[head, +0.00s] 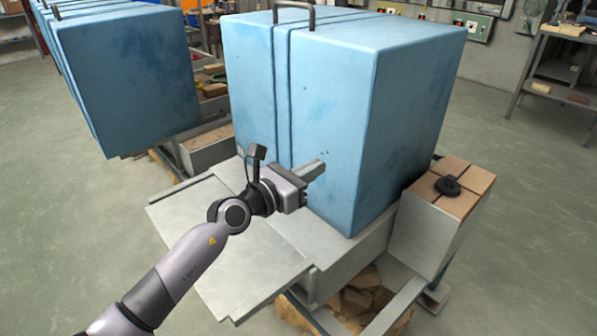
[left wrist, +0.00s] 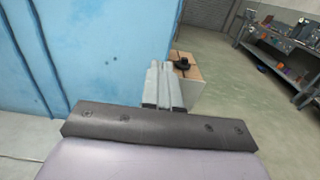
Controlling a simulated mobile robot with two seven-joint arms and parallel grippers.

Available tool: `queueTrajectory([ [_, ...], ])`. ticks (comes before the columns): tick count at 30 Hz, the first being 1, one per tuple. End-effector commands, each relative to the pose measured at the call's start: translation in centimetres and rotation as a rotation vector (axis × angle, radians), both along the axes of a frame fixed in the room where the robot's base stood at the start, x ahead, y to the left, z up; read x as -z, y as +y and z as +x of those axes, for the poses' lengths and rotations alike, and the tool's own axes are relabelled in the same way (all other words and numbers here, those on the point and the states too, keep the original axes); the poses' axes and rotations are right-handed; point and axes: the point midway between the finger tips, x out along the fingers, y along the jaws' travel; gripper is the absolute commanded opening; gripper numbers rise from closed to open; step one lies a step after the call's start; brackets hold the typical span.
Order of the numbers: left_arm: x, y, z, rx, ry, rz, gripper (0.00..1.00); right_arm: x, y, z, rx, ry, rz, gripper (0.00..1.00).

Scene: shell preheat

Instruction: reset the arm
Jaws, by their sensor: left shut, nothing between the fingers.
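My left gripper (head: 312,170) is shut and empty. In the head view it is in front of the near face of the large blue box-shaped block (head: 320,110), over the grey metal ledge. Whether its fingertips touch the blue face cannot be told. In the left wrist view the closed fingers (left wrist: 163,85) point past the right side of the blue surface (left wrist: 95,55). My right gripper is not in view.
A grey metal table (head: 225,245) juts out below my left arm. A cardboard-topped box (head: 470,180) with a black knob-like object (head: 447,186) stands right of the blue block. Another blue block (head: 130,80) stands at back left. Open floor (head: 530,230) lies right.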

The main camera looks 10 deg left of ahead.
Motion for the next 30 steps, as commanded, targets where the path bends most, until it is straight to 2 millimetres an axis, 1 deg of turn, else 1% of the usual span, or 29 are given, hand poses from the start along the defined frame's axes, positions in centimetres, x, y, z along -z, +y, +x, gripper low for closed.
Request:
queueTrajectory([
  [1, 0.0, 0.5, -0.6, 0.0, 0.002, 0.001, 0.0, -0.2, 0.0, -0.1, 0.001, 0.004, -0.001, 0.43],
  [6, 0.0, 1.7, -2.0, 0.0, 0.001, 0.0, 0.0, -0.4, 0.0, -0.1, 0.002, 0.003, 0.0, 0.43],
  [11, 0.1, 2.2, -2.7, 0.0, 0.008, -0.011, 0.0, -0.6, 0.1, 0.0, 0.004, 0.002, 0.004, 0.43],
  [14, 0.6, 2.3, -3.5, 0.001, 0.055, -0.089, 0.0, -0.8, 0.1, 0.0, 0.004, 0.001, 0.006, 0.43],
  [17, 1.4, 2.6, -4.8, -0.006, 0.156, -0.265, 0.0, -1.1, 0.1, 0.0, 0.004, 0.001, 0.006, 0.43],
  [20, 2.5, 3.5, -6.5, -0.029, 0.301, -0.513, 0.0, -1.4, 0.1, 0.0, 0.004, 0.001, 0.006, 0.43],
  [24, 4.5, 5.5, -8.7, -0.093, 0.512, -0.878, 0.0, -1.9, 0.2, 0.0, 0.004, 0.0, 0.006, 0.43],
  [26, 5.6, 6.6, -9.7, -0.129, 0.6, -1.032, 0.0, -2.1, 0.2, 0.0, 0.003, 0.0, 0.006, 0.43],
  [30, 8.7, 9.2, -12.3, -0.238, 0.801, -1.39, 0.0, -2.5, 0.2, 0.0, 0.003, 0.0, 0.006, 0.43],
])
